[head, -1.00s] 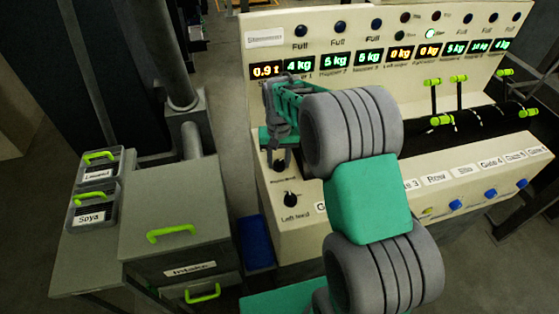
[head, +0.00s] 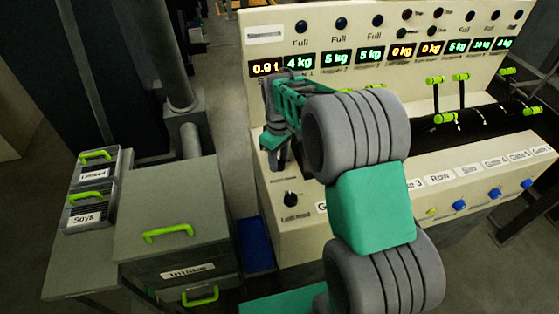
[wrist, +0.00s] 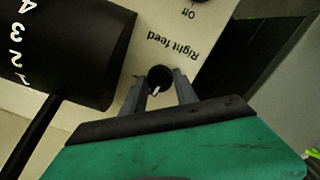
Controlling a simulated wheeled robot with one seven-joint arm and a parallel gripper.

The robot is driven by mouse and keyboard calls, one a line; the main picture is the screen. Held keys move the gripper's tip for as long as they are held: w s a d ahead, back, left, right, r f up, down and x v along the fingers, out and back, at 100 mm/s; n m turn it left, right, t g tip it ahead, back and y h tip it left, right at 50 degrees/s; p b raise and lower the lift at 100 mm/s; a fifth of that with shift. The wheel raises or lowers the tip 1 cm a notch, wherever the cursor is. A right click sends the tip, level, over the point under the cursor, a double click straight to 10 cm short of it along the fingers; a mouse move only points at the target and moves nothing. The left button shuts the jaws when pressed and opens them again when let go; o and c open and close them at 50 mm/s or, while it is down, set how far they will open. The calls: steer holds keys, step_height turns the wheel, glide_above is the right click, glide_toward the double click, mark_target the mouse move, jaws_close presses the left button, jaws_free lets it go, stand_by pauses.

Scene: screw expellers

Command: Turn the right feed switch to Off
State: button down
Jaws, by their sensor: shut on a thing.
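The right feed switch (wrist: 160,78) is a small round black knob with a white pointer mark. In the wrist view it sits between my fingertips, beside the upside-down "Right feed" label (wrist: 175,47). Its mark points down toward my palm, slightly left, away from the label. My gripper (wrist: 159,80) is shut on this knob. In the head view my gripper (head: 274,158) reaches down to the left end of the cream control panel (head: 310,215) and hides the knob. The left feed switch (head: 290,199) is a black knob nearer the panel's front.
An "Off" label (wrist: 188,12) shows near the top edge in the wrist view, by part of another dark round knob. Green-handled levers (head: 435,95) and blue gate knobs (head: 459,205) are to the right. A grey intake cabinet (head: 175,225) stands left.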

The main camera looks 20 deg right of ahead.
mark_target(279, 161)
steer(key=shift+n, duration=0.8)
steer(key=c, duration=0.9)
jaws_free()
steer(key=shift+c, duration=0.2)
steer(key=shift+r, duration=0.15)
step_height(279, 161, up, 7)
steer(key=shift+b, duration=0.7)
steer(key=shift+r, duration=0.3)
